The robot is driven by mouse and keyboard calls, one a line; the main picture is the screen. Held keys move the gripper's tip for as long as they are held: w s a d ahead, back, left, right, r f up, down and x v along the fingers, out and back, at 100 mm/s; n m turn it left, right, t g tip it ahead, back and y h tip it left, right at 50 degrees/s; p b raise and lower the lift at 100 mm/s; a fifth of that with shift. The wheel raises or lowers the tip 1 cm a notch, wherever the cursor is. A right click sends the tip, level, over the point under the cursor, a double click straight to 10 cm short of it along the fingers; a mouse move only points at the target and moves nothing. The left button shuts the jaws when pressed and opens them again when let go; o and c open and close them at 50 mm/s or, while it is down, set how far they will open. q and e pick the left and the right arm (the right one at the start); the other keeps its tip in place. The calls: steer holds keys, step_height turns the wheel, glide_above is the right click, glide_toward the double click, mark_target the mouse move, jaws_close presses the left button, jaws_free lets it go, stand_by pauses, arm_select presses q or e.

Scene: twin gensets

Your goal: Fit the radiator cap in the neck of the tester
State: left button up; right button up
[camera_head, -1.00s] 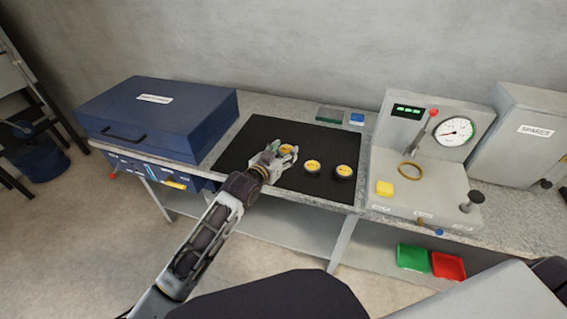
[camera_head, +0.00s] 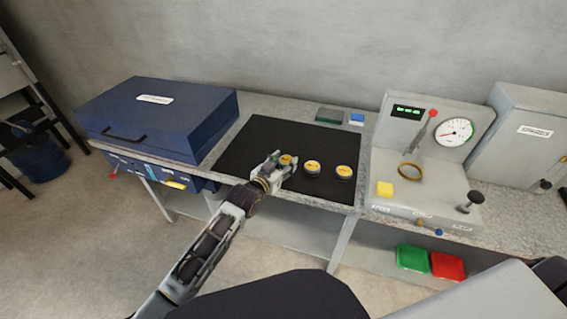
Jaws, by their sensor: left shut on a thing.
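Three radiator caps with yellow tops are in the head view. My left gripper (camera_head: 277,168) is shut on the leftmost cap (camera_head: 288,160), which sits at its fingertips over the front part of the black mat (camera_head: 255,137). The fingers hide part of this cap. The middle cap (camera_head: 312,167) and the right cap (camera_head: 344,172) stand on the mat to the right of the gripper. The grey tester (camera_head: 390,150) stands further right, with a brass ring-shaped neck (camera_head: 409,178) on it. No cap shows in the neck. My right gripper is not in view.
A blue case (camera_head: 165,115) stands left of the mat. Green (camera_head: 413,258) and red (camera_head: 448,266) trays sit below the bench.

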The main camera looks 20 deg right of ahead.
arm_select(q)
steer(key=shift+f, duration=0.1)
steer(key=o, duration=0.9)
steer(key=shift+c, duration=0.2)
steer(key=shift+o, duration=0.9)
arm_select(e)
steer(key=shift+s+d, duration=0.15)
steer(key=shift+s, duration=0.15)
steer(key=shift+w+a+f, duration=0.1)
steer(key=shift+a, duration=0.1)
